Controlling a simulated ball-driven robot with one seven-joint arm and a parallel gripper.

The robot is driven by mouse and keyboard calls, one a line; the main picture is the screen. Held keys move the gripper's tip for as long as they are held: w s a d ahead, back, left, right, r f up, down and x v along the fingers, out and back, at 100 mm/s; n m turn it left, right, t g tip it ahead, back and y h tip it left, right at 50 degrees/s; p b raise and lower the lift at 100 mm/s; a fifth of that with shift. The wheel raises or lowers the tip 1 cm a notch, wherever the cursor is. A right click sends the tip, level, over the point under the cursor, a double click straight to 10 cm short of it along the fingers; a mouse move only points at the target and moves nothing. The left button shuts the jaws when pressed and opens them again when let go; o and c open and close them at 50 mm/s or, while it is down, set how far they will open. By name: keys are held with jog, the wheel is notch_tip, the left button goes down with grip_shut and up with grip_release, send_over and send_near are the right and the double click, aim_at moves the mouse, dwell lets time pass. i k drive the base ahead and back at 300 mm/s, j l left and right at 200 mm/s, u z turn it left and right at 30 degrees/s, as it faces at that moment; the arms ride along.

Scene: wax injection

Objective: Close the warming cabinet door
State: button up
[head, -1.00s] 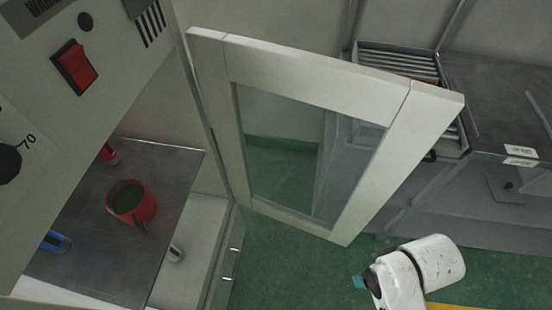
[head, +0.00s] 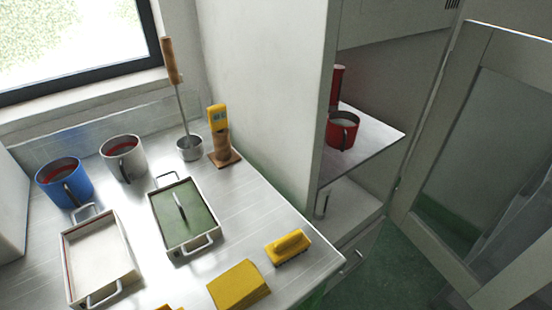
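The warming cabinet (head: 275,75) is a tall pale cabinet in the right half of the head view. Its door (head: 408,195) stands wide open at the far right, a pale frame around a glass pane, partly cut off by the picture's edge. Inside the cabinet, a red mug (head: 342,130) stands on a metal shelf (head: 378,132), with another red item (head: 336,82) behind it, partly hidden by the cabinet wall. My gripper is not in view.
A steel table (head: 150,272) left of the cabinet holds a blue mug (head: 64,182), a white mug (head: 123,158), a ladle pot (head: 189,149), a yellow instrument (head: 217,118), two handled trays and yellow pieces. Green floor (head: 375,280) shows below the open door.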

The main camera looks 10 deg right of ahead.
aim_at(526, 59)
jog(key=k+l+z, duration=0.1)
jog(key=l+z, duration=0.15)
jog(key=z, duration=0.2)
jog(key=l+z, duration=0.3)
jog(key=z, duration=0.15)
jog(key=l+z, duration=0.3)
jog(key=z, duration=0.15)
jog(key=k+l, duration=0.05)
